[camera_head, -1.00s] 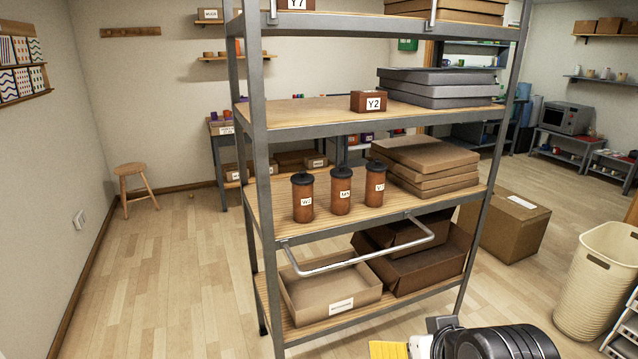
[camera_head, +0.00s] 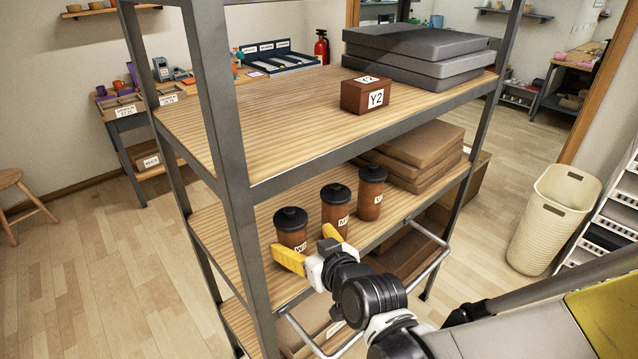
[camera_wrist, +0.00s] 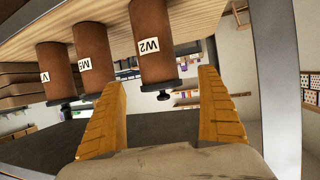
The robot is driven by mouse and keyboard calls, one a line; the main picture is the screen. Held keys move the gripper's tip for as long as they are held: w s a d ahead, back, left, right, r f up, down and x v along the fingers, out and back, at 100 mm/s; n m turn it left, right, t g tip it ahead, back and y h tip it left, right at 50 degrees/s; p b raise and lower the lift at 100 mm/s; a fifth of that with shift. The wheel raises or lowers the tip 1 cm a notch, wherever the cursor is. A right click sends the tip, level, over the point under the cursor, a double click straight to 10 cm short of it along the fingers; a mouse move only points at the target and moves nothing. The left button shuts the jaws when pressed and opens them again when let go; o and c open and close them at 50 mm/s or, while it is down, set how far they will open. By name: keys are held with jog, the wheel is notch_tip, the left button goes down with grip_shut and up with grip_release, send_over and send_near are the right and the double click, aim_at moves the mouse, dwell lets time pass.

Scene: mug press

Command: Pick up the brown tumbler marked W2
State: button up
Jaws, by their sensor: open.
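The brown tumbler marked W2 (camera_head: 291,226) stands upright on the middle shelf, leftmost of three brown tumblers with dark lids. In the wrist view, where the scene looks inverted, the W2 tumbler (camera_wrist: 153,40) faces me with its white label visible. My gripper (camera_head: 309,248) is open and empty, its yellow fingers in front of the W2 tumbler at the shelf's front. In the wrist view my gripper (camera_wrist: 162,80) has its fingertips on either side of the W2 tumbler's lidded end. I cannot tell whether they reach around it.
The middle tumbler (camera_head: 336,211) and right tumbler (camera_head: 370,194) stand close beside W2. Brown flat boxes (camera_head: 422,146) lie to their right. The upper shelf (camera_head: 270,125) hangs above, and a grey post (camera_head: 217,110) stands left. A metal rail (camera_head: 436,265) runs along the front.

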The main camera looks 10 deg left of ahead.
jog(key=b+x, duration=0.2)
jog(key=x, duration=0.6)
jog(key=shift+d+f, duration=0.15)
jog(key=shift+d, duration=0.05)
jog(key=c, duration=1.5)
